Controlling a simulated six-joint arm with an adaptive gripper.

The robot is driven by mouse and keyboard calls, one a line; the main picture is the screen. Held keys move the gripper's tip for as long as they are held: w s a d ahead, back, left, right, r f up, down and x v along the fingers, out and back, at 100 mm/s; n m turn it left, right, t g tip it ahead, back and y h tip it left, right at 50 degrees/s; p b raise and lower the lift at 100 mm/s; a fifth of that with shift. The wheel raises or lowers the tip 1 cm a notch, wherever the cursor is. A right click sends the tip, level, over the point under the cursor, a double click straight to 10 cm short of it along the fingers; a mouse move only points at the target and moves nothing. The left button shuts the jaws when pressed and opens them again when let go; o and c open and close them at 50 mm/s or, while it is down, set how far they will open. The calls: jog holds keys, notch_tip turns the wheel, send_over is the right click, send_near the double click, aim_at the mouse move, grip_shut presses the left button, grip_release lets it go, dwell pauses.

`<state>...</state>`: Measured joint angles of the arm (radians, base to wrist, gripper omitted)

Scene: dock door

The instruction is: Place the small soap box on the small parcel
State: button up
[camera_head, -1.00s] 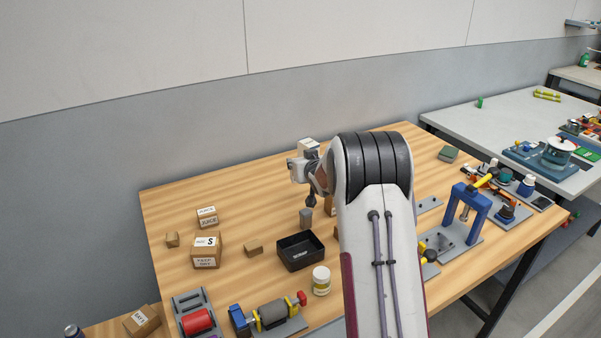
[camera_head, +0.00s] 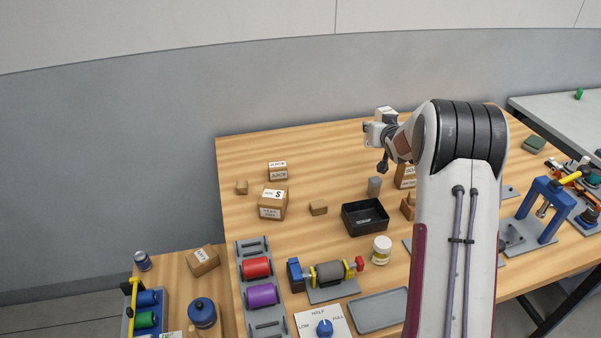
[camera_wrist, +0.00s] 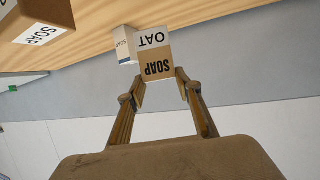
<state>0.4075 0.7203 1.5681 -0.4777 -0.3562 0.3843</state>
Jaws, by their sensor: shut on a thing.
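In the head view my wrist hides most of the gripper, and I cannot make out the held box for certain. The small parcel seems to be the brown carton marked S (camera_head: 272,203), on the left part of the wooden table. Its top is bare apart from its label. My gripper is well to the right of it.
A grey post (camera_head: 374,187) is below my wrist. Rollers (camera_head: 256,267) lie in front.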

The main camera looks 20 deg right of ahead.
jog(key=a+r+n+y, duration=0.15)
jog(key=a+r, duration=0.25)
jog(key=a, duration=0.4)
jog(key=a+r+n+y, duration=0.1)
jog(key=a+r+y, duration=0.15)
jog(key=a, duration=0.55)
jog(key=s+a+n+y, duration=0.2)
jog(key=s+a, duration=0.3)
jog(key=a, duration=0.3)
jog(key=s+a+n+y, duration=0.2)
jog(key=s+a, duration=0.3)
jog(key=a, duration=0.3)
jog(key=shift+a+n+g, duration=0.2)
jog(key=shift+n+g, duration=0.1)
jog(key=shift+n, duration=0.05)
jog(key=shift+f, duration=0.1)
notch_tip(320, 180, down, 6)
jog(key=shift+f, duration=0.1)
jog(key=shift+f, duration=1.85)
